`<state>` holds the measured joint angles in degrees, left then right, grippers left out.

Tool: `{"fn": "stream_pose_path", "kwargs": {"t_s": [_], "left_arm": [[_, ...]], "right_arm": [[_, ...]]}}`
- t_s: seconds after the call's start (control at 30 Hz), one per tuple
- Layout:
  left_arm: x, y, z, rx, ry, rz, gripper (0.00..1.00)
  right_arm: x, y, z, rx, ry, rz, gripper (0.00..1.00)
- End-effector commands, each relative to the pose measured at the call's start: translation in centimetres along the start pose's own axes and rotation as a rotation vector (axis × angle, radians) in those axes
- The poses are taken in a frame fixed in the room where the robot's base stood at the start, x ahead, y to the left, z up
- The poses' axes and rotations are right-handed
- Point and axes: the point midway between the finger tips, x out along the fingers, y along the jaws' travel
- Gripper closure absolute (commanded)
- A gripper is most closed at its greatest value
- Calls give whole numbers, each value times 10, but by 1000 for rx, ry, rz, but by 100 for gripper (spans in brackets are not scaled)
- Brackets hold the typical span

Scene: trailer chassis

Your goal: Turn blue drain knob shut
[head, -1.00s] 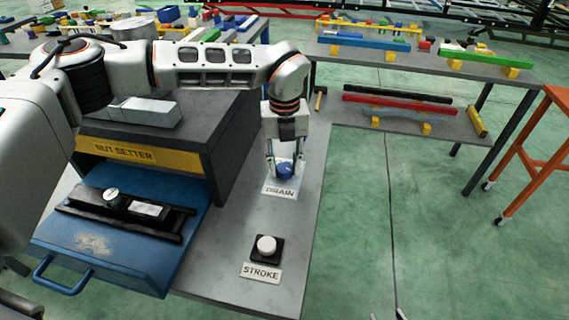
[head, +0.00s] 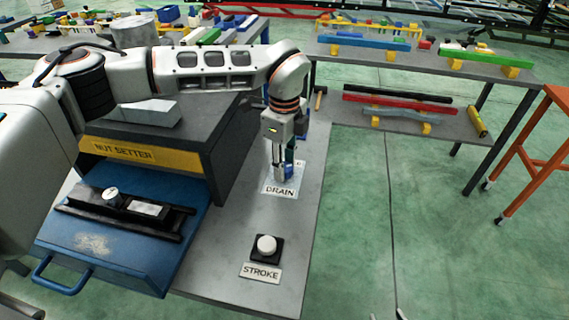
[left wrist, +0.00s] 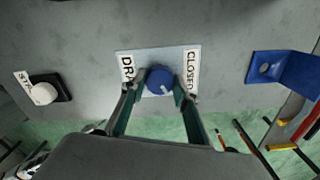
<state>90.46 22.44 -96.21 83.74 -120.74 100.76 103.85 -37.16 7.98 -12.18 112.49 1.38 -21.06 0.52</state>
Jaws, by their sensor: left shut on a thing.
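The blue drain knob (left wrist: 160,80) sits on a pale plate (left wrist: 188,52) marked "DRAIN" on one side and "CLOSED" on the other. A white mark on the knob points toward the lower right in the left wrist view, on the side of the "CLOSED" label. My left gripper (left wrist: 153,90) is shut on the knob, with one finger on each side of it. In the head view the left gripper (head: 283,174) comes down from above and mostly hides the knob (head: 289,171). My right gripper does not clearly show.
A "STROKE" label and white push button (head: 267,245) stand nearer on the same grey table. The nut setter box (head: 215,130) with its open blue drawer (head: 110,243) is to the left. A blue bracket (left wrist: 283,72) shows in the left wrist view.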

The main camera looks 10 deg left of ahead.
Motion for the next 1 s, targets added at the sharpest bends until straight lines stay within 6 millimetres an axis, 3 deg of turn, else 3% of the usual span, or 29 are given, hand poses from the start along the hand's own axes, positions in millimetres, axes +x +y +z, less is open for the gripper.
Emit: {"fn": "stream_pose_path", "kwargs": {"t_s": [1.0], "left_arm": [[1, 1, 0, -913, 0, 3, 92]], "right_arm": [[1, -1, 4, 0, -5, -1, 60]]}}
